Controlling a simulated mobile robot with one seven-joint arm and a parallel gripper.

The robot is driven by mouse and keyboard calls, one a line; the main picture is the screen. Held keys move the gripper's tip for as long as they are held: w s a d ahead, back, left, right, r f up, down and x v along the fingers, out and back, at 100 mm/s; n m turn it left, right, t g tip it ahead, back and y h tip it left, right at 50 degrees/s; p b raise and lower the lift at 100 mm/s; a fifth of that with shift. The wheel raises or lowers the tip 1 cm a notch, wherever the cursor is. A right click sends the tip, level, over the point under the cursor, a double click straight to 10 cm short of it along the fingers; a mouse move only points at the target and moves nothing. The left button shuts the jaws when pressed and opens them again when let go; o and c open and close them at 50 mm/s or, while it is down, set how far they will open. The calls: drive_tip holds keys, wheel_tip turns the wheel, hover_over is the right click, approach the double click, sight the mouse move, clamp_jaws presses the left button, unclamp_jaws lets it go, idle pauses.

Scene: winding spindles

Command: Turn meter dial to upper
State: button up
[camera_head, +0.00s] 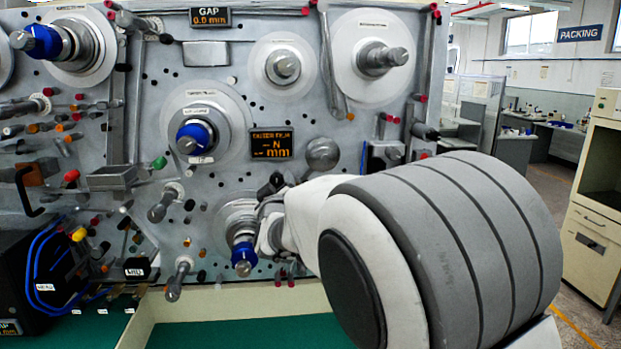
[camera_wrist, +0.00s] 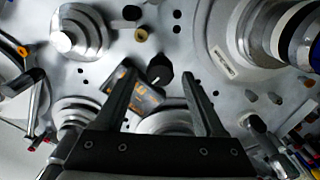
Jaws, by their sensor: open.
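The meter dial (camera_wrist: 159,68), a small black knob with a light mark on its face, is on the grey panel in the wrist view. A meter display (camera_wrist: 147,98) with orange characters sits beside it, partly behind a finger. The display (camera_head: 271,145) also shows in the head view, reading "N" and "mm". I cannot make out the dial in the head view. My gripper (camera_wrist: 160,76) is open and empty, its two fingers either side of the dial in the picture; whether they reach its depth I cannot tell. In the head view my gripper (camera_head: 270,186) is small, below the display, partly hidden by my arm.
Blue-banded spindles (camera_head: 198,138) and (camera_head: 243,256) stick out around the display. A metal dome (camera_head: 322,153) lies right of it, and a gap display (camera_head: 210,17) is above. Pegs and levers crowd the left of the panel. A green surface (camera_head: 240,334) lies below.

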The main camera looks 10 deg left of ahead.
sight(276, 184)
drive_tip(key=shift+x, duration=1.8)
drive_tip(key=shift+c, duration=0.2)
clamp_jaws()
